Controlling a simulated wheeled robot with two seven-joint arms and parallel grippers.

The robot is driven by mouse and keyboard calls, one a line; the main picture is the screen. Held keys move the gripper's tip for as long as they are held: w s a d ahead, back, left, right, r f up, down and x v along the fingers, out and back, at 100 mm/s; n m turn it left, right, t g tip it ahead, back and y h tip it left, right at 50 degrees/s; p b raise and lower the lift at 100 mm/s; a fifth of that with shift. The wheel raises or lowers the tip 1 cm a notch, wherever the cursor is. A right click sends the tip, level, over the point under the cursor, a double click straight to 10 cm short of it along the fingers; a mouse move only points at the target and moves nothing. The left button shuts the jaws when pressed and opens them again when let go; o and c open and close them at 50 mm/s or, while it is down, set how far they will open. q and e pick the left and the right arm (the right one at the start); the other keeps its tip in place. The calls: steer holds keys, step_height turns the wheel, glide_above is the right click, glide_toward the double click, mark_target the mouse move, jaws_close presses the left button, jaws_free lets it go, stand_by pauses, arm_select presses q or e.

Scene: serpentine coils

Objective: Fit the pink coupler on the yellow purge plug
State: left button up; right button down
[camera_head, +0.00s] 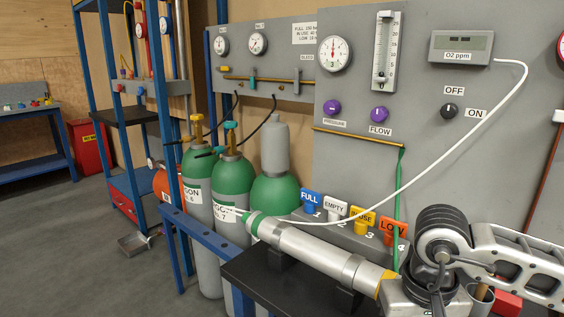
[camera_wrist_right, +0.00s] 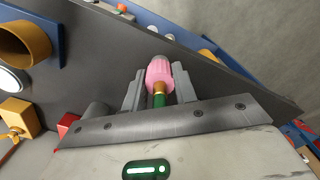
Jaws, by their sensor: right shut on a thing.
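The pink coupler (camera_wrist_right: 160,73) sits between the two grey fingers of my right gripper (camera_wrist_right: 159,80) in the right wrist view. The gripper is shut on it, and a brass and green hose end (camera_wrist_right: 159,98) shows below it. In the head view a green hose (camera_head: 401,200) runs down toward my right gripper's body, whose fingers and coupler are hidden there. A yellow end piece (camera_head: 385,281) shows at the right end of the metal tube, beside the gripper body. I cannot tell whether it is the yellow purge plug. My left gripper is not in view.
The metal tube (camera_head: 315,251) lies on a black bench (camera_head: 262,278). Blue, white, yellow and orange tags (camera_head: 362,219) stand behind it, below the grey gauge panel (camera_head: 349,110). A white cable (camera_head: 462,120) crosses the panel. Green-topped cylinders (camera_head: 233,176) stand at the left.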

steer(key=shift+s+f+n, duration=0.15)
steer(key=shift+n, duration=0.15)
steer(key=shift+a, duration=0.1)
